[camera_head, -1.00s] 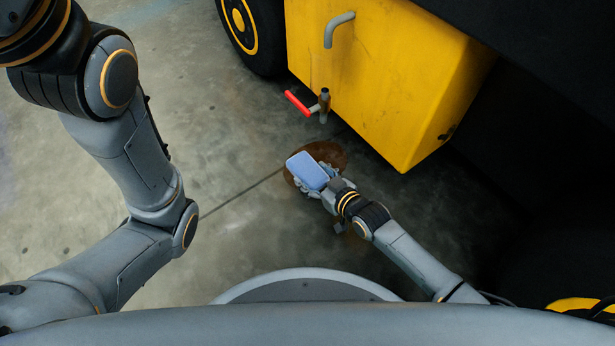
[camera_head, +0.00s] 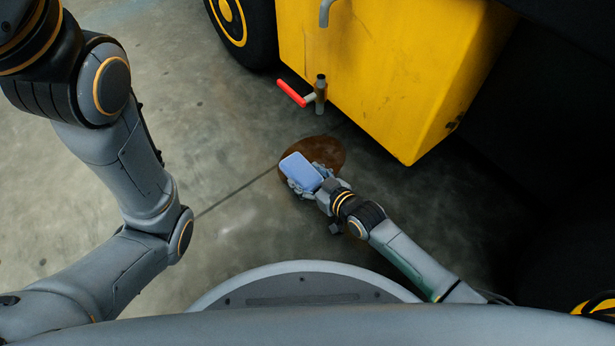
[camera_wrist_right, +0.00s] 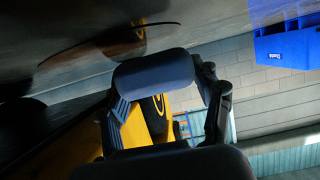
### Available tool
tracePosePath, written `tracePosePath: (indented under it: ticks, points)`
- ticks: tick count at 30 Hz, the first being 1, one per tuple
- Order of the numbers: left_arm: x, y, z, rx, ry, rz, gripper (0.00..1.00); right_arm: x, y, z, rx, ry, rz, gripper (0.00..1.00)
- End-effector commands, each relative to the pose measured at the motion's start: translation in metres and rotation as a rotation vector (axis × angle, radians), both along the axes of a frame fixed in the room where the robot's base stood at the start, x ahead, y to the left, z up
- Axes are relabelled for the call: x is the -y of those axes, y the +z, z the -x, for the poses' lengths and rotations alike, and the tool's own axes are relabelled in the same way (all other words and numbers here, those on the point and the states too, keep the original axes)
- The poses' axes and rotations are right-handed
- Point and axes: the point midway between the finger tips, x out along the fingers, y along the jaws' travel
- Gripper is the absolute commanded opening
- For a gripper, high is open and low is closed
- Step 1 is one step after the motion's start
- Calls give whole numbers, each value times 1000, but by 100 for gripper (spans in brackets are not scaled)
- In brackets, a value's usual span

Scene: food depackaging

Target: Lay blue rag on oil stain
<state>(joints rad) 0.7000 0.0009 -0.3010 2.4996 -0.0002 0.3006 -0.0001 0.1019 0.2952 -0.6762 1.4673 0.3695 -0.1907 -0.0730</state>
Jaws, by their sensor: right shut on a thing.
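The blue rag (camera_head: 301,171) is a folded, rounded pad held in my right gripper (camera_head: 313,184). In the right wrist view the rag (camera_wrist_right: 153,73) spans between the two fingers of my right gripper (camera_wrist_right: 160,95), which are shut on it. The brown oil stain (camera_head: 325,152) lies on the floor under and just beyond the rag, partly hidden by the rag and gripper. I cannot tell whether the rag touches the floor. My left arm comes in from the left, but its gripper is out of view.
A yellow machine (camera_head: 370,75) with a black wheel (camera_head: 245,32) stands behind the stain. A valve with a red handle (camera_head: 292,93) sticks out from it near the stain. A blue crate (camera_wrist_right: 285,42) shows in the right wrist view. The concrete floor (camera_head: 230,130) left of the stain is clear.

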Motion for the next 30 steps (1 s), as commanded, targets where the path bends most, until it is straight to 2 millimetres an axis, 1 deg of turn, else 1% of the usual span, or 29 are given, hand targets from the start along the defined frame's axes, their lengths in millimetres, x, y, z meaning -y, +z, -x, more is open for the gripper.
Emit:
tracePosePath:
  ticks: [11, 14, 15, 17, 18, 27, 30]
  points:
    - [0, -6, 0, 1, 0, 0, 34, 0, -12, 0, 0, 0, 0, 34]
    - [0, -6, 0, 1, 0, 0, 34, 0, -12, 0, 0, 0, 0, 34]
    - [0, -5, 0, 1, 0, 0, 34, 0, -12, 0, 0, 0, 0, 67]
    - [0, -5, 0, 1, 1, 1, 34, 0, -12, 0, 0, 0, 0, 79]
    - [0, -5, 0, 1, 1, 1, 34, 0, -12, 0, 0, 0, 0, 88]
    - [0, -5, 0, 1, 1, 1, 34, 0, -12, 0, 0, 0, 0, 88]
    - [0, -3, 1, 1, 1, 1, 34, 0, -8, 0, 0, 0, 0, 88]
